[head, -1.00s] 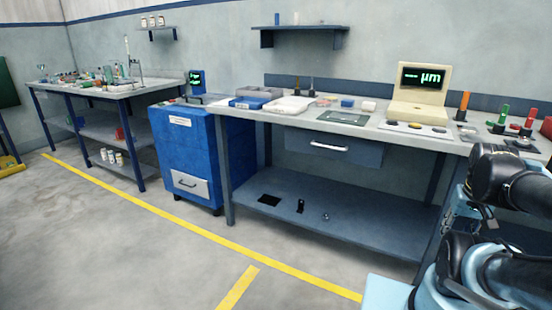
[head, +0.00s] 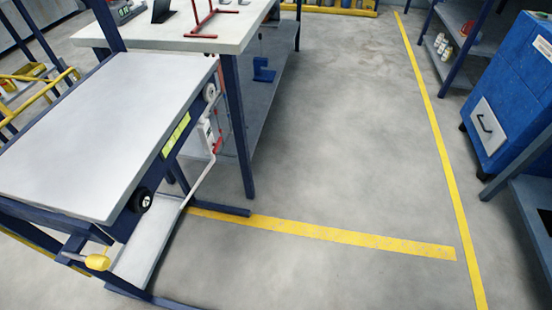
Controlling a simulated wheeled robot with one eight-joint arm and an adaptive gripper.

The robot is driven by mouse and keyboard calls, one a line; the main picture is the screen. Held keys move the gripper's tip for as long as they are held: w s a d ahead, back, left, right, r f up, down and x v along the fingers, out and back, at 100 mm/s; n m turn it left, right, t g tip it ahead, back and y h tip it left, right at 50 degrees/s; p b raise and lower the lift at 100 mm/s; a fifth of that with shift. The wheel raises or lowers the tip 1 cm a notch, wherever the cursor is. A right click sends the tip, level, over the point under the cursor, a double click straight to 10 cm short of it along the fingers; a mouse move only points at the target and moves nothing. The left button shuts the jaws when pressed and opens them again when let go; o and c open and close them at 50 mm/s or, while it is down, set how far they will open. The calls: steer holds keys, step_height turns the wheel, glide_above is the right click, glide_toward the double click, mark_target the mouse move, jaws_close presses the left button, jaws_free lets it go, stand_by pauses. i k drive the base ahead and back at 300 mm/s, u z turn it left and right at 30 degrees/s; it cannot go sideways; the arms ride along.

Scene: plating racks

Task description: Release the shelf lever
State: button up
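A blue-framed rack with a tilted white shelf (head: 105,130) stands at the left in the head view. A short grey rod with a yellow knob (head: 97,262) sticks out at the shelf's near lower corner. A white bent bar (head: 200,180) rises on the shelf's right side, with a red part (head: 217,145) near its upper end. I cannot tell for certain which of these is the shelf lever. My gripper and arm are not in view.
A white-topped table (head: 185,35) with a red stand stands behind the shelf. A blue cabinet (head: 510,90) and a workbench edge are at the right. Open grey floor with yellow line markings (head: 330,235) lies between.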

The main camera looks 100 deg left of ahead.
mark_target(99, 263)
steer(key=z, duration=2.55)
steer(key=k, duration=2.55)
steer(key=z, duration=1.95)
